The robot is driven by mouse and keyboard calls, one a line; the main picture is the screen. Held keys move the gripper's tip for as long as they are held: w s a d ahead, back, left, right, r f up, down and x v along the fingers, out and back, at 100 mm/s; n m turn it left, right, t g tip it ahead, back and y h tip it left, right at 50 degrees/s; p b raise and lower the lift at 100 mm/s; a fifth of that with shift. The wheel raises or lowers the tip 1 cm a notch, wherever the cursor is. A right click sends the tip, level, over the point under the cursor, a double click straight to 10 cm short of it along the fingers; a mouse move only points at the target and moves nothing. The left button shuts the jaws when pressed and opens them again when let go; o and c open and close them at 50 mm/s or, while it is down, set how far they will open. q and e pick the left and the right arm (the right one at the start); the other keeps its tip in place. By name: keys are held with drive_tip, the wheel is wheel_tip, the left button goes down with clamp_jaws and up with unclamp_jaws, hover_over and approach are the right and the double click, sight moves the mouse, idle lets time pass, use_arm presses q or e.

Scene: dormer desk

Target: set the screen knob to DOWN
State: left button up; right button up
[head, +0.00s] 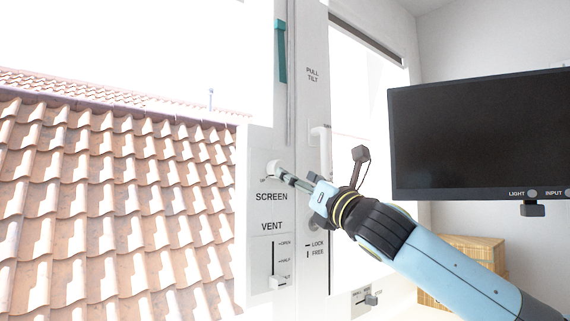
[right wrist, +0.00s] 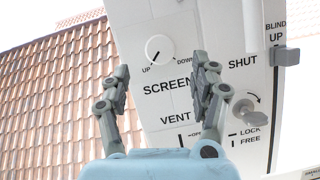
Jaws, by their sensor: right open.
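The screen knob (right wrist: 158,49) is a round white dial on the white window frame, above the word SCREEN. Its dark mark points to the lower left, toward UP; the DOWN label is at its lower right. In the head view the knob (head: 273,168) is partly hidden by my right gripper (head: 287,177), which is close in front of it. In the right wrist view my right gripper (right wrist: 163,80) is open, with one finger to each side below the knob and nothing between them. I cannot tell whether a fingertip touches the panel. My left gripper is not in view.
Below is a VENT slider (head: 273,282). A grey LOCK/FREE turn-knob (right wrist: 245,111) and a BLIND slider (right wrist: 286,56) are to the right. A white handle (head: 320,139) is behind my wrist. A monitor (head: 490,140) hangs at right, above a wicker box (head: 478,247).

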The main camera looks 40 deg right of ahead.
drive_tip(key=p+x, duration=0.2)
drive_tip(key=x, duration=0.3)
drive_tip(key=shift+w+r, duration=0.1)
drive_tip(key=shift+w, duration=0.15)
drive_tip(key=shift+c, duration=0.5)
drive_tip(key=c, duration=1.1)
